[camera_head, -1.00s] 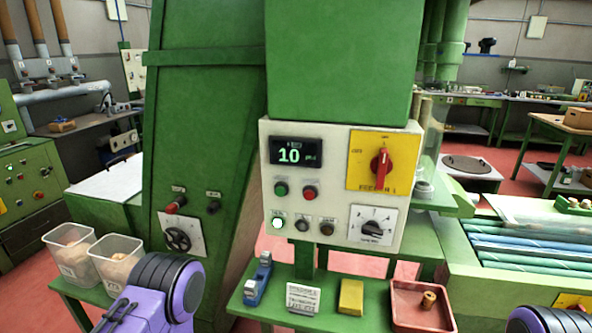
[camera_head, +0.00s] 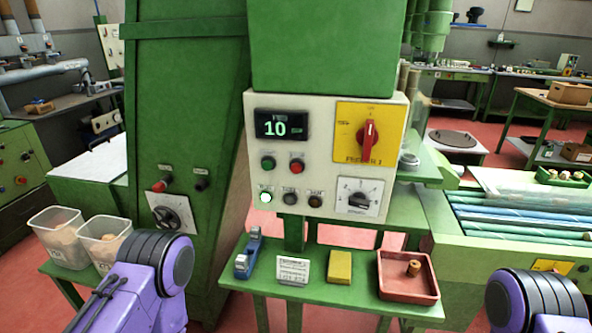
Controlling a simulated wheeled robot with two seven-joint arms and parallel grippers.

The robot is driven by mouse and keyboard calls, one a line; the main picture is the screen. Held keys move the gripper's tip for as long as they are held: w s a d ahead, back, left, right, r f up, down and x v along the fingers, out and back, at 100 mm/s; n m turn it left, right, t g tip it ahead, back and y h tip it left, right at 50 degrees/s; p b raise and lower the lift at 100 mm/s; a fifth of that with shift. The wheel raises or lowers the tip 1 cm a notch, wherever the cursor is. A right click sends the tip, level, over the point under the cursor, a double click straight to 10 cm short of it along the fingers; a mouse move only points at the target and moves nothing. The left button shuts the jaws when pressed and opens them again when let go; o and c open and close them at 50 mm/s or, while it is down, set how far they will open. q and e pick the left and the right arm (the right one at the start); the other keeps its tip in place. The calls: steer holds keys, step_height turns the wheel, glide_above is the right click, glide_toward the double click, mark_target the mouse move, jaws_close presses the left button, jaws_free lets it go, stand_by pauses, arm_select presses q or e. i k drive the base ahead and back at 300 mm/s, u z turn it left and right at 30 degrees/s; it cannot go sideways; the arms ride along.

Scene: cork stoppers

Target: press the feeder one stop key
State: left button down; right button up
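The feeder one control panel (camera_head: 322,120) is a pale box on the green machine, facing me. It has a red key (camera_head: 297,166) beside a green key (camera_head: 268,163), under a dark display (camera_head: 282,126) reading 10. Their small labels are too blurred to read. Below is a row with a lit whitish-green lamp or key (camera_head: 265,197) and two dark ones. A red rotary switch (camera_head: 367,138) sits on a yellow plate that appears marked FEEDER 1. My two purple arms show at the bottom left and bottom right, both away from the panel. Neither gripper's fingers are in view.
A green shelf (camera_head: 330,294) below the panel holds a blue tool (camera_head: 247,254), a label card (camera_head: 292,270), a yellow block (camera_head: 340,267) and a red tray (camera_head: 402,287) with a cork. Clear bins (camera_head: 62,240) stand left. Space before the panel is clear.

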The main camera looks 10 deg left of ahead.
mark_target(296, 168)
steer(key=k, duration=0.5)
steer(key=u, duration=0.95)
steer(key=i, duration=0.7)
steer(key=z, duration=1)
